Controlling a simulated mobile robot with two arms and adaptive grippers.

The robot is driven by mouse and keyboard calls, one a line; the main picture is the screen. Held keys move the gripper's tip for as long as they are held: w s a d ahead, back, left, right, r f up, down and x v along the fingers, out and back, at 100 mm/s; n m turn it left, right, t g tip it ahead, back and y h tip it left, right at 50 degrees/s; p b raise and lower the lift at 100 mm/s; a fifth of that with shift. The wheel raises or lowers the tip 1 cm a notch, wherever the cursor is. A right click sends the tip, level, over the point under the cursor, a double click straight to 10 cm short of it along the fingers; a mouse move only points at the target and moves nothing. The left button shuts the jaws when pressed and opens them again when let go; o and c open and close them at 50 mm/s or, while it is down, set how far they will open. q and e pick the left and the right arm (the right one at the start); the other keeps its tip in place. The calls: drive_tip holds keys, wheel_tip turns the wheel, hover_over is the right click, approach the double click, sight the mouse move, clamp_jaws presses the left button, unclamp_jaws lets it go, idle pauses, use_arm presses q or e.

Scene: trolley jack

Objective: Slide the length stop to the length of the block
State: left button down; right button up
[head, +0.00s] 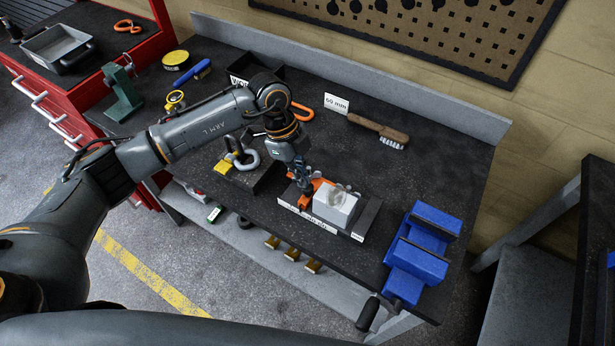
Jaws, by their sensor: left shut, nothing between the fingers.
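A pale metal block (345,214) sits on a dark measuring base (366,218) near the front edge of the workbench. An orange part (320,183), which looks like the length stop, is at the left end of the block. My left gripper (305,189) is shut and empty, pointing down just left of the orange part. I cannot tell whether it touches the part. A white label strip (306,214) runs along the base's front; its text is too small to read. A card reading "60 mm" (336,103) stands behind. My right gripper is not in view.
A blue vise (421,252) stands to the right of the base. A dark block with a shackle (247,161) is to the left. A wooden-handled brush (378,130) lies behind. The bench top between brush and vise is clear.

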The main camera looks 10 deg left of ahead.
sight(317, 192)
use_arm(q)
drive_tip(key=shift+s+d+p, duration=0.2)
drive_tip(key=shift+s+d, duration=0.15)
drive_tip(key=shift+d, duration=0.45)
drive_tip(key=shift+s+d+p, duration=0.15)
drive_tip(key=shift+s+d, duration=0.15)
drive_tip(key=shift+d, duration=0.45)
drive_tip(key=shift+f, duration=0.1)
drive_tip(key=p+v, duration=0.2)
drive_tip(key=shift+d+r, duration=0.15)
drive_tip(key=shift+r, duration=0.3)
drive_tip(key=shift+p+v, duration=1.35)
drive_tip(key=shift+v, duration=0.4)
